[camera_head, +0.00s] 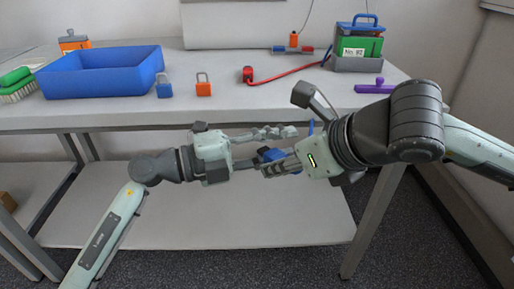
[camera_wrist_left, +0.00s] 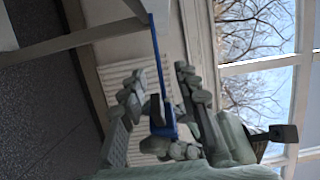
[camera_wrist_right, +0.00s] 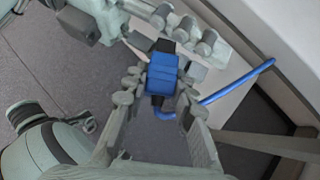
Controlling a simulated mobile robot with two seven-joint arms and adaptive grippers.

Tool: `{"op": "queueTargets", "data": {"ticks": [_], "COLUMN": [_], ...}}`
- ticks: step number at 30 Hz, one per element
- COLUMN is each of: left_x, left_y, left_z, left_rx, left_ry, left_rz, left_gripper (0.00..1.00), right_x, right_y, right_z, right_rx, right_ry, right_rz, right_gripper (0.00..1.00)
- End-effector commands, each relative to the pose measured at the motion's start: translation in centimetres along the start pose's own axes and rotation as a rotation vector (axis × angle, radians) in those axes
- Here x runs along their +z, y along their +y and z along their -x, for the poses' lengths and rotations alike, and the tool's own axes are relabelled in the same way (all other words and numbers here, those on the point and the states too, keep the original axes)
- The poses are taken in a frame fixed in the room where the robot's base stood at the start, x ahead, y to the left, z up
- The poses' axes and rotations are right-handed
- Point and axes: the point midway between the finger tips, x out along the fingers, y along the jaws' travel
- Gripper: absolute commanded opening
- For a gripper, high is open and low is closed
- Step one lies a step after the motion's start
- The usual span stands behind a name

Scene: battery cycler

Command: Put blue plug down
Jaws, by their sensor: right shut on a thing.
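The blue plug (camera_head: 271,155) is held in front of the table, below the tabletop's level. My right gripper (camera_head: 268,166) is shut on it. The right wrist view shows the plug (camera_wrist_right: 161,76) between the right fingers, with its blue cable (camera_wrist_right: 235,85) curving away to the right. My left gripper (camera_head: 278,144) is open, its fingers reaching toward the plug from the left. In the left wrist view the plug (camera_wrist_left: 163,124) shows between the spread left fingers. I cannot tell whether they touch it.
On the tabletop (camera_head: 210,115) are a blue bin (camera_head: 100,88), blue and orange padlocks (camera_head: 204,88), a red plug (camera_head: 248,74) with a red cable, a green-and-grey battery box (camera_head: 358,48) and a purple handle (camera_head: 375,87). The front strip of the tabletop is clear. A lower shelf (camera_head: 200,225) lies beneath.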

Motion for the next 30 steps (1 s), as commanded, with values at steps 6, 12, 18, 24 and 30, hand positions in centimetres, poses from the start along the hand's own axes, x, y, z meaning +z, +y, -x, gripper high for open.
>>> {"op": "queueTargets", "data": {"ticks": [6,12,18,24,30], "left_x": [-0.04,-0.04,-0.05,-0.06,-0.07], "left_y": [-0.01,0.00,-0.01,-0.05,-0.18], "left_z": [-1.15,-1.18,-1.17,-1.16,-1.16], "left_rx": [0.000,0.000,0.000,-0.001,-0.003], "left_ry": [0.001,0.000,0.001,0.001,0.001], "left_rz": [0.001,0.001,0.001,0.001,0.000], "left_gripper": [0.32,0.32,0.12,0.00,0.00], "right_x": [0.02,0.03,0.03,-0.01,-0.08], "right_y": [0.00,0.00,0.00,-0.01,-0.05], "right_z": [0.01,0.01,0.01,-0.01,-0.04], "right_rx": [0.000,0.000,0.000,0.000,-0.001], "right_ry": [-0.001,-0.001,-0.001,0.000,0.003], "right_rz": [0.000,0.000,0.000,0.000,-0.001], "right_gripper": [0.09,0.09,0.09,0.09,0.28]}}
